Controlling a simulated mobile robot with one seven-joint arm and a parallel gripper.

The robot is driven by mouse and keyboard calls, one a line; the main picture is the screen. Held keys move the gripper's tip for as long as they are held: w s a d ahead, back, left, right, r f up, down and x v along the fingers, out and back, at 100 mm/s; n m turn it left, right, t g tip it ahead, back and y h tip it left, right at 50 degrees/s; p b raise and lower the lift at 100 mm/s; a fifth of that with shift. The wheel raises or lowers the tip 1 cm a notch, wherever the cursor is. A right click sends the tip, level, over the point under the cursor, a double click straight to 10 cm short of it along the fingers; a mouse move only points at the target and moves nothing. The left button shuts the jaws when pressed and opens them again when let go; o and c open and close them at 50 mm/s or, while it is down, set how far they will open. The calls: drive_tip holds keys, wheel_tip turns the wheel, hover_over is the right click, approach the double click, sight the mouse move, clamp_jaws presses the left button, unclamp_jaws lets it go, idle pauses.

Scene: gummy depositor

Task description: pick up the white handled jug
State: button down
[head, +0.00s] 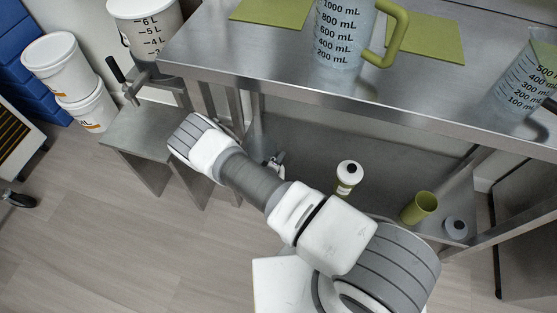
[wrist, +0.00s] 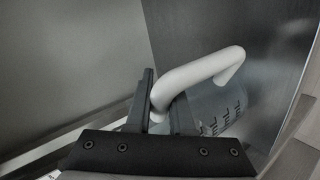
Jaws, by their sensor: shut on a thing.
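The white handled jug shows in the wrist view as a clear body (wrist: 218,103) with dark mL marks and a thick white handle (wrist: 205,67). My gripper (wrist: 164,90) is shut on the lower left end of the handle, with one dark finger on each side. The jug's body lies to the right of the fingers and is partly hidden by them and the frame of the gripper. In the head view my arm reaches under the steel table's edge, and the jug cannot be made out clearly there.
A white-capped bottle (head: 347,178) and a green cup (head: 419,208) are on the lower shelf. White buckets (head: 55,62) stand left.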

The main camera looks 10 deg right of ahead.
drive_tip(key=s+d+r+p, duration=0.5)
drive_tip(key=s+d+r, duration=0.1)
drive_tip(key=s+r, duration=0.3)
drive_tip(key=shift+s+d, duration=0.3)
drive_tip(key=c, duration=1.4)
unclamp_jaws()
clamp_jaws()
